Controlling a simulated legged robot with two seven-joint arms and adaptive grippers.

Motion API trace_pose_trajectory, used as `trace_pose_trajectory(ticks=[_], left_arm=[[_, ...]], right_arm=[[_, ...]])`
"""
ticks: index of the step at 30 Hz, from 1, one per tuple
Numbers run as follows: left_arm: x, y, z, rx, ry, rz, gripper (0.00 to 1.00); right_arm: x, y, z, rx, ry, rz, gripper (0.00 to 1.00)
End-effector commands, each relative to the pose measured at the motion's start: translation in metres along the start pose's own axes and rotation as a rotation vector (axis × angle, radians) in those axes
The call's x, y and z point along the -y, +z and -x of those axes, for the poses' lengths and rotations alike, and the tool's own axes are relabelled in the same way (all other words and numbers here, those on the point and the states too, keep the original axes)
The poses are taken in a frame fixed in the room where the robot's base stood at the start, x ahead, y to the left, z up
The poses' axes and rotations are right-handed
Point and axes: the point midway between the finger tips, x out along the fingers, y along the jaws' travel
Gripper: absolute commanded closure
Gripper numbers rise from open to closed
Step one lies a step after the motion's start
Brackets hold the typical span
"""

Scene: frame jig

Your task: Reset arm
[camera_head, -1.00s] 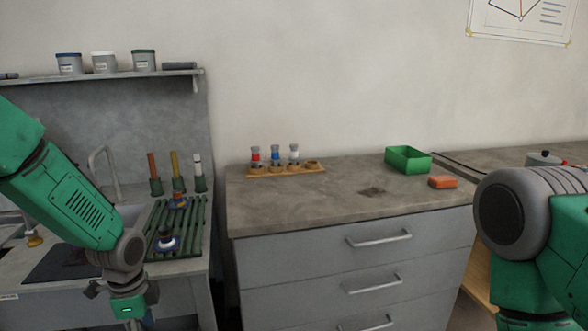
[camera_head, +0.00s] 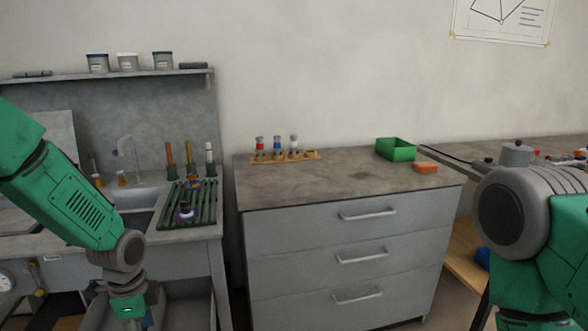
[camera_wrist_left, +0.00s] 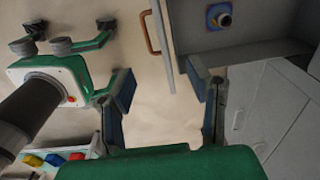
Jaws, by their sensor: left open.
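My left arm comes in from the left in the head view, bent down at the wrist, with its gripper cut off by the bottom edge. In the left wrist view, my left gripper (camera_wrist_left: 163,84) has its two fingers wide apart, with nothing between them but pale floor. My right arm fills the right edge of the head view. Its gripper is outside the frame.
A grey drawer cabinet (camera_head: 350,230) stands ahead, carrying a wooden rack (camera_head: 284,157) of vials, a green bin (camera_head: 396,149) and an orange block (camera_head: 425,168). A sink counter with a green slatted rack (camera_head: 200,210) is at left. A wall shelf (camera_head: 110,74) holds several jars.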

Motion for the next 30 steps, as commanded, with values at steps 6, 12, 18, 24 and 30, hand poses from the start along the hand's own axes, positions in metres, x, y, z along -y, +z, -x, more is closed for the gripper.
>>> trace_pose_trajectory(ticks=[6,12,18,24,30], left_arm=[[-0.026,-0.004,-0.033,-0.017,0.011,0.109,0.55],[-0.064,-0.006,-0.069,-0.037,0.016,0.261,0.55],[-0.125,-0.003,-0.115,-0.051,0.028,0.509,0.55],[-0.225,0.018,-0.158,-0.041,0.024,0.910,0.55],[-0.289,0.043,-0.163,-0.028,-0.023,1.215,0.55]], right_arm=[[0.000,0.000,-0.003,-0.001,0.000,0.000,0.60],[0.000,0.000,-0.006,-0.001,0.000,0.000,0.60],[0.000,0.001,-0.010,0.000,0.000,0.000,0.60],[0.000,0.001,-0.018,0.000,0.000,0.000,0.60],[0.000,0.001,-0.022,0.000,0.000,0.000,0.60]])
